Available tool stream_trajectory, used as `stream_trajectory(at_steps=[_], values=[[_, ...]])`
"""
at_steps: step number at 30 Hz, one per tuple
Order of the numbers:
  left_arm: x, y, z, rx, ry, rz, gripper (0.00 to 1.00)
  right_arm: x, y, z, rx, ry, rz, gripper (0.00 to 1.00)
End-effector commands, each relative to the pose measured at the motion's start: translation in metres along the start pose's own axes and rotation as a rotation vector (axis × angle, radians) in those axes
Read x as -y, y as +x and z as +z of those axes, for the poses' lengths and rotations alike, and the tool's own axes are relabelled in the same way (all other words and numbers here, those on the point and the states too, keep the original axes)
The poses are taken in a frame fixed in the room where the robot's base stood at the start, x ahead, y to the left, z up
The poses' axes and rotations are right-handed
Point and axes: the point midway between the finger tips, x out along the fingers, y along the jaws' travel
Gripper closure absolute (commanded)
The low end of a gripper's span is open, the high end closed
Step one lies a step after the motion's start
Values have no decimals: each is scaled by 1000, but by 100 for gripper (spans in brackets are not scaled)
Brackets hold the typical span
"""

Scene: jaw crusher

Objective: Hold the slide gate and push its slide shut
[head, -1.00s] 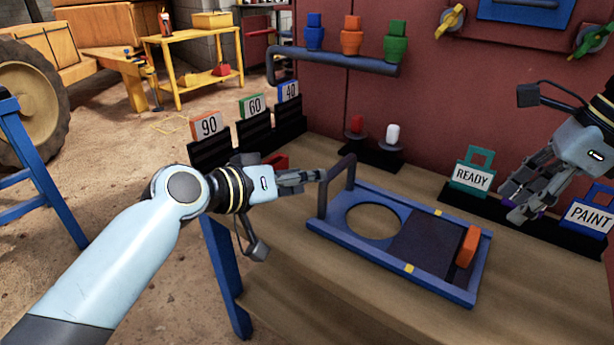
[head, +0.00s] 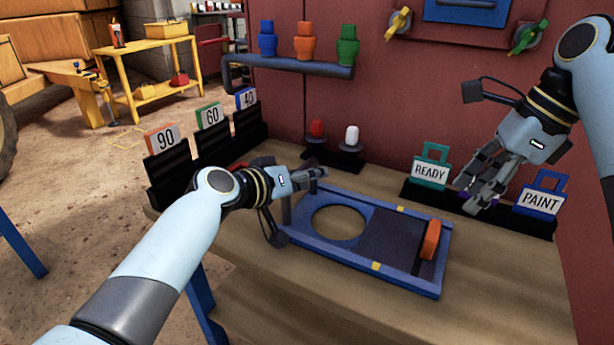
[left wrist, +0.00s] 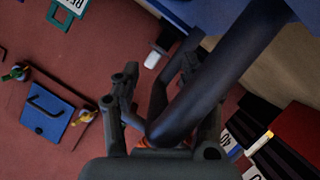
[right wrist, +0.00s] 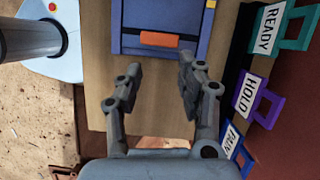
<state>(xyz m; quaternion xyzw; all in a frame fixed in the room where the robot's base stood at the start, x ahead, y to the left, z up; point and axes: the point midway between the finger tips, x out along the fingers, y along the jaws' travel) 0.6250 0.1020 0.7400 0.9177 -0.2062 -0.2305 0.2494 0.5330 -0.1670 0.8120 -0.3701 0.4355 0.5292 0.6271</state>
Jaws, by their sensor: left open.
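The slide gate is a blue frame (head: 400,281) lying flat on the table, with a round hole at its left that is uncovered. Its dark slide plate (head: 390,235) sits right of the hole, with an orange tab (head: 430,240) at the right end; the tab also shows in the right wrist view (right wrist: 160,39). My left gripper (head: 316,174) is at the dark bar handle on the gate's left end. In the left wrist view the handle (left wrist: 215,80) passes between its open fingers. My right gripper (head: 478,190) is open and empty, held above the table right of the gate.
READY (head: 430,170) and PAINT (head: 541,200) signs stand in a black rack behind my right gripper; a purple HOLD sign (right wrist: 243,97) shows in the right wrist view. Number signs 90 (head: 165,138), 60 and 40 stand back left. The table front is clear.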

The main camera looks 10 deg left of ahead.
Motion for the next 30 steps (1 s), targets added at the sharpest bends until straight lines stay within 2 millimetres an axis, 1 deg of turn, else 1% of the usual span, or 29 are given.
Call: stream_trajectory(at_steps=[3,13,26,29,30], values=[[0,0,0,-1,0,0,56,0,0,0,0,0,0,62],[0,0,0,-1,0,0,99,0,0,0,0,0,0,62],[-1,0,-2,-4,1,1,100,0,0,0,0,0,0,62],[-1,0,-2,-4,2,2,100,0,0,0,1,10,-1,72],[-1,0,-3,-5,2,2,100,0,-2,4,16,22,-5,77]])
